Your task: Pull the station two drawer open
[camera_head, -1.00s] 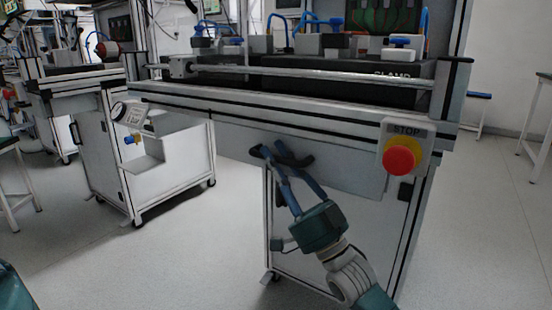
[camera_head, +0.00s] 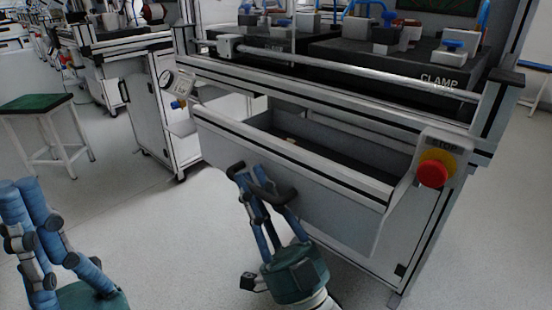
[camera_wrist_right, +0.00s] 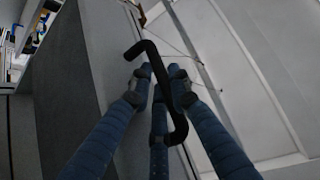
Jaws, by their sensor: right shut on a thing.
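The station two drawer (camera_head: 290,170) is pulled out under the workbench, its inside showing between its front panel and the bench. Its black bar handle (camera_head: 272,197) is on the front panel. My right gripper (camera_head: 258,190) is shut on this handle from below. In the right wrist view, the bent black handle (camera_wrist_right: 165,80) lies between the blue fingers of the right gripper (camera_wrist_right: 158,85). My left gripper (camera_head: 35,205) is at the lower left, open and empty, well away from the drawer. The drawer's contents are mostly hidden.
A red stop button (camera_head: 433,170) sits at the bench's right corner, close to the drawer's right end. A green-topped stool (camera_head: 38,103) stands at left. The floor before the drawer is clear.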

